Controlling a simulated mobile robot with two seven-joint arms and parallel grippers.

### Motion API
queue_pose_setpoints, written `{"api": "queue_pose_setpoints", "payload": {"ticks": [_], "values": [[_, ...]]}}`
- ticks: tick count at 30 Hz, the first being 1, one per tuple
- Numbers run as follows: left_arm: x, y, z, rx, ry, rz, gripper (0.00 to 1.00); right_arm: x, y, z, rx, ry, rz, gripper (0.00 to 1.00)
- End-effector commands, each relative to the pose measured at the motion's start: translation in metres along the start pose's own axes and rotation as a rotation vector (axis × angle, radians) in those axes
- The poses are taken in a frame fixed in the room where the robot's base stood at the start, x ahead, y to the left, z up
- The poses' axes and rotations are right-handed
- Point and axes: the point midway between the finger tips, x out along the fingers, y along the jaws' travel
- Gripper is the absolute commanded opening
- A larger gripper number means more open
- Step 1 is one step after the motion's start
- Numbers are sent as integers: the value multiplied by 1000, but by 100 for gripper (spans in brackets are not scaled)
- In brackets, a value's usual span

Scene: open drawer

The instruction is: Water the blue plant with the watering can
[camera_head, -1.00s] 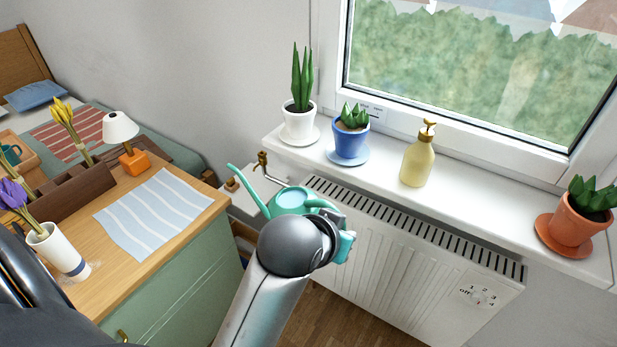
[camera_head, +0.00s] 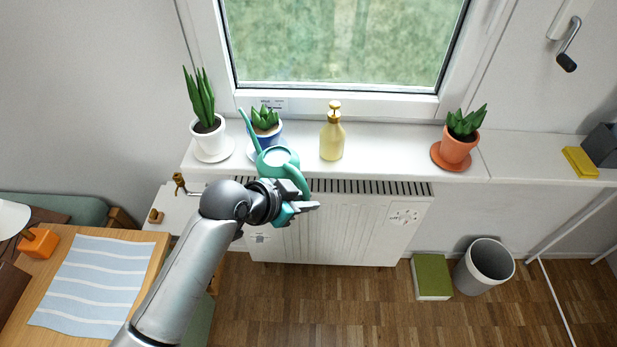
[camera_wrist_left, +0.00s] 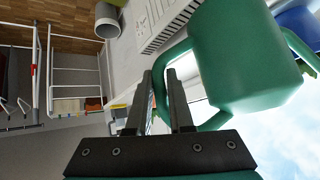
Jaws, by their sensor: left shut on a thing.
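The teal watering can (camera_head: 279,161) is held up at the front edge of the windowsill, its long spout pointing up and left. My left gripper (camera_head: 303,197) is shut on its handle; in the left wrist view the fingers (camera_wrist_left: 170,95) sit around the green handle beside the can body (camera_wrist_left: 235,55). The blue pot (camera_head: 270,138) with a green succulent (camera_head: 264,118) stands on the sill just behind the can. The spout passes in front of the pot's left side; I cannot tell whether it touches. The can partly hides the pot and its saucer. My right gripper is not in view.
On the sill (camera_head: 390,150), a white-potted plant (camera_head: 207,133) stands left of the blue pot, a yellow soap bottle (camera_head: 332,138) right of it, and a terracotta-potted plant (camera_head: 457,148) farther right. A radiator (camera_head: 340,225) is below. A wooden-topped cabinet (camera_head: 150,275) is at left.

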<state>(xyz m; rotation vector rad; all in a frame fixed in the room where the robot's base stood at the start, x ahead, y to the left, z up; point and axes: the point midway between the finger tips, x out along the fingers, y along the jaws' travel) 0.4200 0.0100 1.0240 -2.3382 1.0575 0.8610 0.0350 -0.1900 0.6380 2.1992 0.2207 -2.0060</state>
Motion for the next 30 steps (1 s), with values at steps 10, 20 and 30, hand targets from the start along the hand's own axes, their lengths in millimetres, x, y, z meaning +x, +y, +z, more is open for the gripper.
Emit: {"api": "queue_pose_setpoints", "payload": {"ticks": [10, 20, 30], "values": [[-2, -1, -15, 138, 19, 99, 0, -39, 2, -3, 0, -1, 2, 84], [2, 7, -9, 36, 7, 213, 0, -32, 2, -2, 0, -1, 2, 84], [2, 11, -9, -4, 2, 255, 0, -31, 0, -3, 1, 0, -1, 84]]}}
